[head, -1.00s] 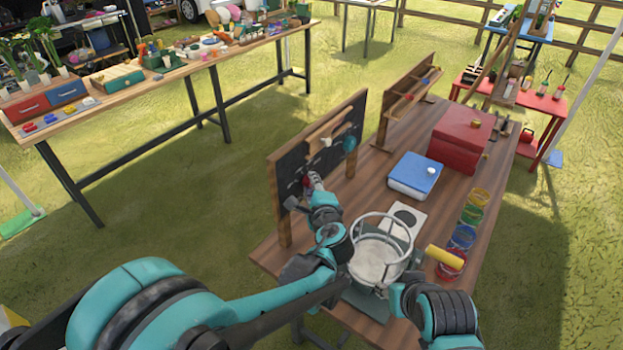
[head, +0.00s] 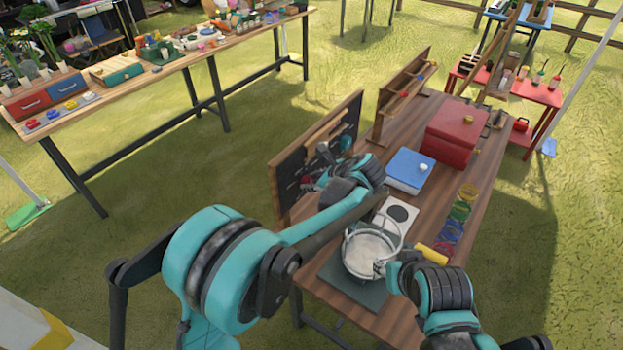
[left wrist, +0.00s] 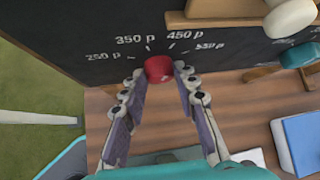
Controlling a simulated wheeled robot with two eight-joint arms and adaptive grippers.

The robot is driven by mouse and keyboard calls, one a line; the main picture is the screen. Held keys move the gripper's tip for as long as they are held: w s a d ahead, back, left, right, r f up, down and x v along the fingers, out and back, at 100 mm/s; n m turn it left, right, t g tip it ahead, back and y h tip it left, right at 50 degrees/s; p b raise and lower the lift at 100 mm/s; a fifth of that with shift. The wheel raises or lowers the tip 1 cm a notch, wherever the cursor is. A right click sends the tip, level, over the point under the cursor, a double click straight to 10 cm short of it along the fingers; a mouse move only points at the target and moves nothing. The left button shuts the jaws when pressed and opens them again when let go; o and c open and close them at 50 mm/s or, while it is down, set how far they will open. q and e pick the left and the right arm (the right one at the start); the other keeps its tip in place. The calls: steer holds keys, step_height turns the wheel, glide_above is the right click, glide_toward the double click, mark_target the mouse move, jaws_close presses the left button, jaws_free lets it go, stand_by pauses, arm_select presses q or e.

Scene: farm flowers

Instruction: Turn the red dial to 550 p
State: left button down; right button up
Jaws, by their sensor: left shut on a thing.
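The red dial (left wrist: 158,68) sits on a black board, below white marks reading 250 p, 350 p, 450 p and 550 p (left wrist: 209,46). In the left wrist view my left gripper (left wrist: 159,76) has a finger on each side of the dial and is shut on it. No pointer on the dial can be made out, so its setting is unclear. In the head view the dial (head: 306,181) is small and partly covered by my left arm. My right gripper (head: 381,267) is at the rim of a pale round pot; its fingers are too small to read.
The black board (head: 288,172) stands upright on the wooden table's left edge. The pot (head: 368,254) stands on a dark plate at the front. A blue box (head: 411,168), a red box (head: 452,138), coloured rings and a yellow cylinder (head: 431,253) are on the table.

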arm_select(q)
steer(key=shift+w+d+f+m+g+y+p, duration=0.1)
steer(key=shift+w+d+m+g+y+p, duration=0.1)
steer(key=shift+m+g+y, duration=0.55)
steer(key=shift+w+d+m+g+y+p, duration=0.2)
steer(key=shift+m+g+y, duration=0.35)
steer(key=shift+g, duration=0.45)
steer(key=shift+w+f+m+g+y+p, duration=0.1)
steer(key=shift+m+g+y+p, duration=0.15)
steer(key=shift+m+g+y, duration=0.4)
steer(key=shift+g, duration=0.3)
steer(key=c, duration=1.1)
jaws_free()
steer(key=shift+a, duration=0.1)
steer(key=shift+c, duration=0.2)
steer(key=shift+r, duration=0.1)
steer(key=v, duration=1.2)
steer(key=shift+f, duration=0.2)
